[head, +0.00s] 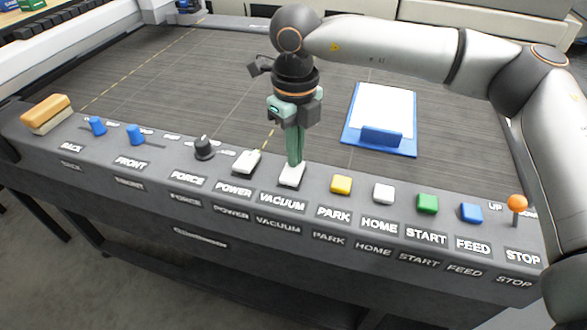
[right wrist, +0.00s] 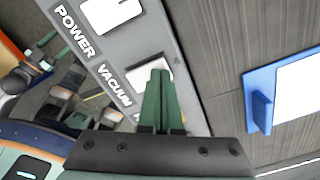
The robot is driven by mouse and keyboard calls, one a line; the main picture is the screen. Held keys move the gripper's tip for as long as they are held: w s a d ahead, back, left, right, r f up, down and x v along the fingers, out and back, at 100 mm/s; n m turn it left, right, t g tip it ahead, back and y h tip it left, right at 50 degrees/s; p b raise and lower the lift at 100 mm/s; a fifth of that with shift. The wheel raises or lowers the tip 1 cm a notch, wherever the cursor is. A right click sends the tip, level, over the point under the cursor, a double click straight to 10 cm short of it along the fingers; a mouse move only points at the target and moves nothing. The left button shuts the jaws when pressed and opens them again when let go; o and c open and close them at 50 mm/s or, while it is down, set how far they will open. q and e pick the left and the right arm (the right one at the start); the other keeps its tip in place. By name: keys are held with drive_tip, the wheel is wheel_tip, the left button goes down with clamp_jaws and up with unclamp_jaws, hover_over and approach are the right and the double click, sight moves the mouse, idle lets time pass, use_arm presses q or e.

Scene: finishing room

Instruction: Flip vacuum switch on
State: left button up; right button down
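The vacuum switch (head: 291,176) is a white rocker on the dark control panel (head: 185,228), above the label VACUUM. In the right wrist view the white switch (right wrist: 144,73) shows just beyond my fingertips and is partly hidden by them. My right gripper (head: 295,163) points down with its green fingers together, tips at or just above the switch's far part. The right wrist view also shows the fingers (right wrist: 159,76) closed with nothing between them. I cannot tell whether they touch the switch.
The white power switch (head: 246,162) is just left, with a black force knob (head: 204,147) beyond it. A yellow park button (head: 341,185) and a white home button (head: 383,194) are to the right. A blue clipboard (head: 381,137) lies on the dark bed behind.

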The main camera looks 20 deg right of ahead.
drive_tip(key=shift+r+p, duration=2.25)
drive_tip(key=shift+r, duration=1.2)
drive_tip(key=shift+f, duration=0.1)
